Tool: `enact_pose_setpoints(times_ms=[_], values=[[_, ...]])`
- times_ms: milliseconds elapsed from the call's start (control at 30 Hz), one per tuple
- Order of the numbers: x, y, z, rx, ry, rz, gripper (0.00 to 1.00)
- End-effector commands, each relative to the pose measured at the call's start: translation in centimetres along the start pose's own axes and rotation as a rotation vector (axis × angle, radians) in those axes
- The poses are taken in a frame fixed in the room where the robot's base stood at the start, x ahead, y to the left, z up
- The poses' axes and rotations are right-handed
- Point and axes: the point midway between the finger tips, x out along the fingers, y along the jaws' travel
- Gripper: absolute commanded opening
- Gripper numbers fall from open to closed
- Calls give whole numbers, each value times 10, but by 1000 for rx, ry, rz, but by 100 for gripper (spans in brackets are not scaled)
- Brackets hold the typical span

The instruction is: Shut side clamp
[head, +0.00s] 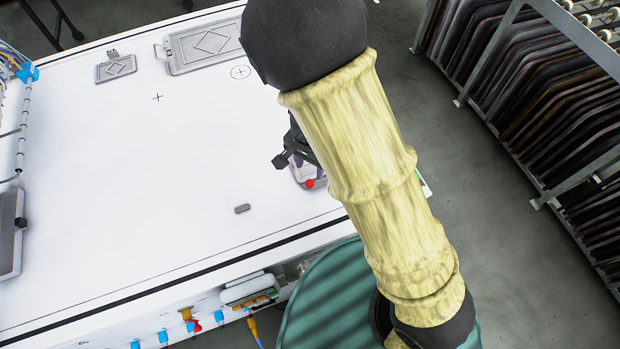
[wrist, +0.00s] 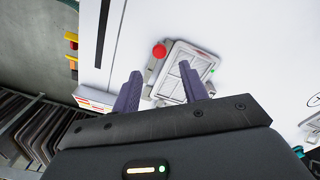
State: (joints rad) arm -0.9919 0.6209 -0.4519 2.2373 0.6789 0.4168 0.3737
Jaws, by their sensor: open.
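A small grey fixture with a pale framed plate (wrist: 178,78) lies on the white table in the wrist view. A red knob (wrist: 159,50) sits at its upper left corner; it looks like the side clamp's handle, but whether the clamp is open I cannot tell. In the head view the red knob (head: 309,184) shows just below my gripper (head: 292,152), and my arm hides most of the fixture. In the wrist view my gripper (wrist: 160,68) is open, its two purple fingers apart with nothing held. The fingers overlap the fixture in the picture; contact is unclear.
The white table (head: 130,190) is mostly clear left of my arm. A small grey block (head: 242,208) lies near its front edge. Grey framed plates (head: 205,45) sit at the back. Connectors (head: 190,320) line the front side. A rack of dark panels (head: 540,90) stands right.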

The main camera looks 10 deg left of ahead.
Motion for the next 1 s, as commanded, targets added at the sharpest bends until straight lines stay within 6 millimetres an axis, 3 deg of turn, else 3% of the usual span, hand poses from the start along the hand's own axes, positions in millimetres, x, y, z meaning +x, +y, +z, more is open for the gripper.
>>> enact_pose_setpoints(times_ms=[100, 333, 500, 767, 1000], values=[[25, 1, 0, 1, -2, 4, 43], [60, 1, 0, 1, -1, 3, 43], [70, 0, 0, 0, 0, 1, 43], [70, 0, 0, -1, 0, 1, 43], [70, 0, 0, -1, 0, 0, 0]])
